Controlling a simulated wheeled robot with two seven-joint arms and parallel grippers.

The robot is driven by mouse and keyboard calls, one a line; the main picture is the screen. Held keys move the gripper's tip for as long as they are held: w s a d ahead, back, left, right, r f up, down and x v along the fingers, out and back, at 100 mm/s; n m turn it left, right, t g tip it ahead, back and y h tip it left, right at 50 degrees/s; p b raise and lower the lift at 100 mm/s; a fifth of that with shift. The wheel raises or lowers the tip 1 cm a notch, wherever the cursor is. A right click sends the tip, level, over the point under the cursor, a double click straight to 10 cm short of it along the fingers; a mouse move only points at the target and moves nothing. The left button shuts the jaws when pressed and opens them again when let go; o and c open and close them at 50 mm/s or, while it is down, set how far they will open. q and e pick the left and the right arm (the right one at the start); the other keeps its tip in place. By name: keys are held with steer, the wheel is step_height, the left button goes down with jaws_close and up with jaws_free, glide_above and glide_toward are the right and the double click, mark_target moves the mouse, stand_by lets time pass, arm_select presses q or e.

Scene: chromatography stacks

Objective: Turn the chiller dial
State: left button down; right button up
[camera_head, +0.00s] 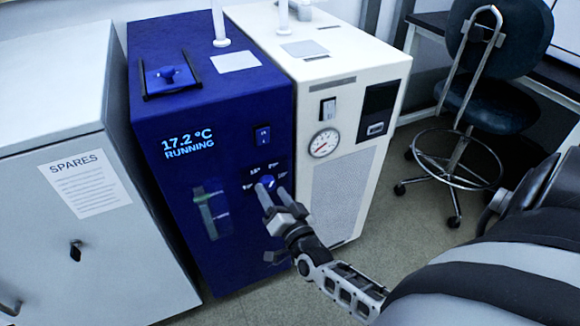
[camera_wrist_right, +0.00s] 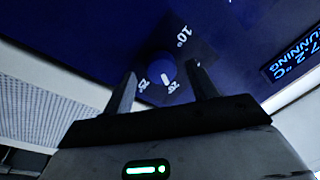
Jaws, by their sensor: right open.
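The blue chiller (camera_head: 225,110) stands in the middle of the head view, its display reading "17.2 °C RUNNING". Its round blue dial (camera_head: 267,182) sits low on the front, on a dark plate with temperature marks. In the wrist view the dial (camera_wrist_right: 158,66) shows a white pointer line toward the bottom of the picture, with a 10° mark (camera_wrist_right: 184,36) at upper right. My right gripper (camera_head: 274,192) is open in front of the dial. In the wrist view its fingers (camera_wrist_right: 161,74) are on either side of the dial; contact cannot be told. My left gripper is not in view.
A grey SPARES cabinet (camera_head: 60,230) stands close on the left. A cream unit with a gauge (camera_head: 324,143) adjoins the chiller on the right.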

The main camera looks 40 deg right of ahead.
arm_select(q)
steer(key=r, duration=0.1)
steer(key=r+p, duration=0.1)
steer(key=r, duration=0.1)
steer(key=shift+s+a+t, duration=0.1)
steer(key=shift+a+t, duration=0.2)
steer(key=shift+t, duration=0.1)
arm_select(e)
steer(key=v, duration=1.4)
steer(key=shift+s, duration=0.4)
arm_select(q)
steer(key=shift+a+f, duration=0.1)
